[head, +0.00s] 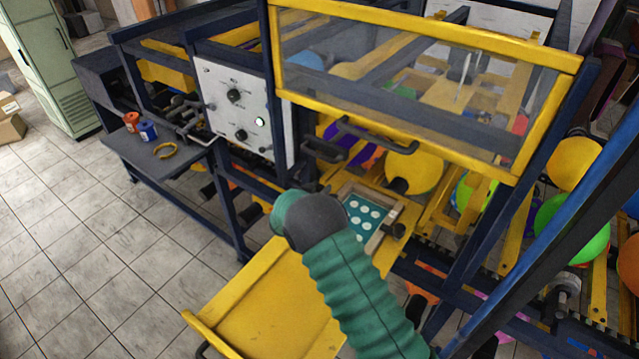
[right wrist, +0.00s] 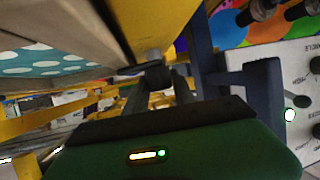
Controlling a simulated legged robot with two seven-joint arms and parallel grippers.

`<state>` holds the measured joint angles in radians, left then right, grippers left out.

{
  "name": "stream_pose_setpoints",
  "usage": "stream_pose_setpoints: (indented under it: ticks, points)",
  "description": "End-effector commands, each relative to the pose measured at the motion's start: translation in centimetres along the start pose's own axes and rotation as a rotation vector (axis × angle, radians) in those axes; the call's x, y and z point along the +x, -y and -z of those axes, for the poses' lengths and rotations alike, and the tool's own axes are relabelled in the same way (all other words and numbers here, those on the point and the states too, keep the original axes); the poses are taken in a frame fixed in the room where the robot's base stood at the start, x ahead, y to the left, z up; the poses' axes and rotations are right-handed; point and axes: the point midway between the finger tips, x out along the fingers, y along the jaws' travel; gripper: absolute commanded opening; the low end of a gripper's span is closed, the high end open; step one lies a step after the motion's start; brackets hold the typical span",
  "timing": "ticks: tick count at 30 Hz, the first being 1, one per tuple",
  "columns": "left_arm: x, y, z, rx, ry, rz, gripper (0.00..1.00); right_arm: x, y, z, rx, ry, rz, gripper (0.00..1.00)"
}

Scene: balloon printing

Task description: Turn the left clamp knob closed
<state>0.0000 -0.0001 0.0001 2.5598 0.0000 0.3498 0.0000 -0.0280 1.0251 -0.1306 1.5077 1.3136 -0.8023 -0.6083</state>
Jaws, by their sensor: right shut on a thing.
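The printing screen (head: 363,216), teal with white dots in a pale frame, lies at the front of the yellow machine. It also shows at the upper left of the right wrist view (right wrist: 45,62). The left clamp knob (right wrist: 157,76), dark and rounded, sits on a metal shaft beside the screen frame. My right gripper (right wrist: 158,92) is shut on this knob, one finger on each side. In the head view my green right arm and dark wrist cover most of the gripper and knob. My left gripper is in neither view.
A yellow tray (head: 262,308) juts out below the screen. A yellow-framed clear guard (head: 420,85) with a dark handle hangs above. A white control panel (head: 222,92) stands left. Balloons, including a yellow one (head: 418,168), fill the machine. A side table (head: 185,172) holds small pots and a yellow ring.

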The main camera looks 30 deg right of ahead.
Motion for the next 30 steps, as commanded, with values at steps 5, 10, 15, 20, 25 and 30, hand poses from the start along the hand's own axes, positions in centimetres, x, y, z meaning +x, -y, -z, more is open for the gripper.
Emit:
stream_pose_setpoints:
  ticks: [5,10,15,20,25,30]
  points:
    - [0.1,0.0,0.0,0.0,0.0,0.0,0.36,0.2,0.1,-0.3,0.062,0.001,-0.138,0.0]
    - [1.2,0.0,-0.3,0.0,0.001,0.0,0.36,0.2,0.1,-0.5,0.109,0.002,-0.247,0.0]
    - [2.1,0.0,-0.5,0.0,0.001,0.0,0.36,0.2,0.1,-0.4,0.14,0.002,-0.323,0.0]
    - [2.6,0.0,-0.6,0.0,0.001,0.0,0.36,0.2,0.2,-0.3,0.156,0.002,-0.364,0.0]
    - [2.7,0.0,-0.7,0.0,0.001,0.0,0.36,0.1,0.2,-0.1,0.164,0.002,-0.381,0.0]
    - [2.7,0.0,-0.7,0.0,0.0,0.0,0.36,0.1,0.2,0.0,0.165,0.002,-0.383,0.0]
